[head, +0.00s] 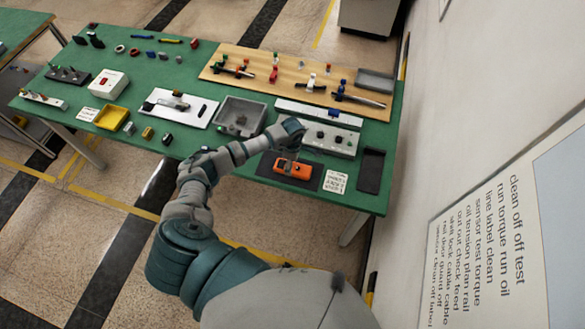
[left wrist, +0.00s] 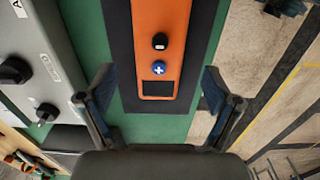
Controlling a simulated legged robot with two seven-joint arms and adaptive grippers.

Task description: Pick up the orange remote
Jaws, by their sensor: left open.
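The orange remote (head: 297,170) lies on a dark mat (head: 263,168) near the front right of the green table. In the left wrist view the orange remote (left wrist: 160,25) shows a black knob, a blue button with a white plus and a dark rectangular panel. My left gripper (head: 289,154) is above the remote. In the left wrist view its open fingers (left wrist: 158,82) stand either side of the remote's near end, with nothing held between them. Whether they are level with the remote is unclear. My right gripper is not in view.
A grey box with knobs (head: 322,137) stands behind the remote. A white label (head: 335,182) and a black tray (head: 371,171) lie to its right. A grey bin (head: 240,117) is to the left, and a wooden board (head: 300,72) with small parts is farther back.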

